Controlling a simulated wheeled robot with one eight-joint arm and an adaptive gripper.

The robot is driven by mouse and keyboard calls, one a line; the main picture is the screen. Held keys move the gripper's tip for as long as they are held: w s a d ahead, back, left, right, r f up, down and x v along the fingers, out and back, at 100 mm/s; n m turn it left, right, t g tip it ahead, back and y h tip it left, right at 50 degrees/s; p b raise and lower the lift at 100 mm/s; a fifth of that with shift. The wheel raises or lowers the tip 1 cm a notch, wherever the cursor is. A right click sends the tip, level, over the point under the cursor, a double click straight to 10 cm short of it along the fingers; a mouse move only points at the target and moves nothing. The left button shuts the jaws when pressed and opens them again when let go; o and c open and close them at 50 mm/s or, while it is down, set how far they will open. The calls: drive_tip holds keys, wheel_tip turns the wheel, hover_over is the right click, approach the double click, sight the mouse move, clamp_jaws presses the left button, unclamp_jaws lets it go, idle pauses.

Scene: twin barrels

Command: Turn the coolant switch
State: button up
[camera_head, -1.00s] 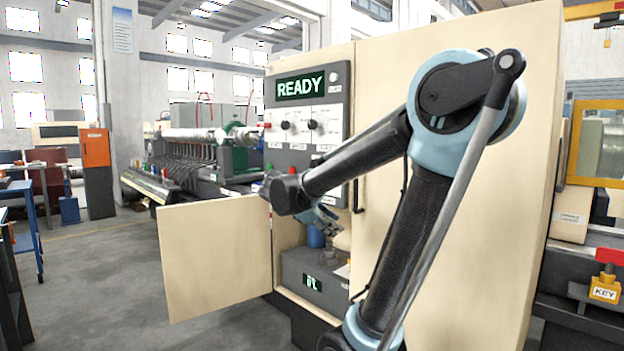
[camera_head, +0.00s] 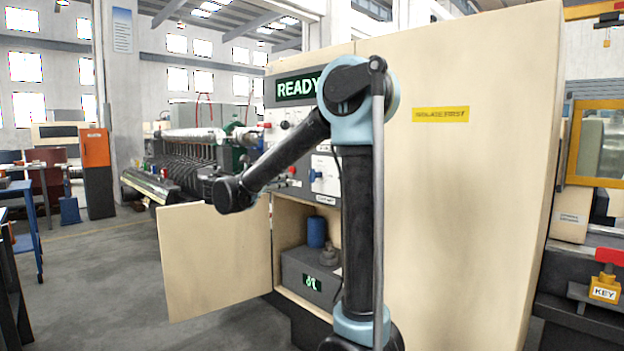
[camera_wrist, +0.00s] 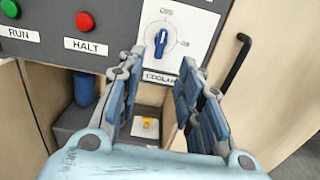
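The coolant switch is a blue knob (camera_wrist: 160,45) on a white plate, upright with a slight tilt, its upper end toward the OFF mark; the ON mark is at the right. A partly covered COOLANT label is below it. In the head view the blue knob (camera_head: 317,174) shows on the lower panel, just left of my arm. My gripper (camera_wrist: 163,62) is open and empty in the wrist view, its fingers to the left and right below the knob. No contact with the knob is visible. In the head view my arm hides most of the gripper.
A green RUN button (camera_wrist: 10,8) and red HALT button (camera_wrist: 85,21) lie left of the switch. A black door handle (camera_wrist: 238,62) is to its right. Below is an open compartment with a blue canister (camera_head: 316,232) and grey box (camera_head: 310,275). The open cabinet door (camera_head: 215,255) juts left.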

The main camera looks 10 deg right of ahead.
sight(312, 175)
drive_tip(key=x, duration=1.5)
drive_tip(key=shift+w+d, duration=0.1)
drive_tip(key=shift+d, duration=0.05)
clamp_jaws()
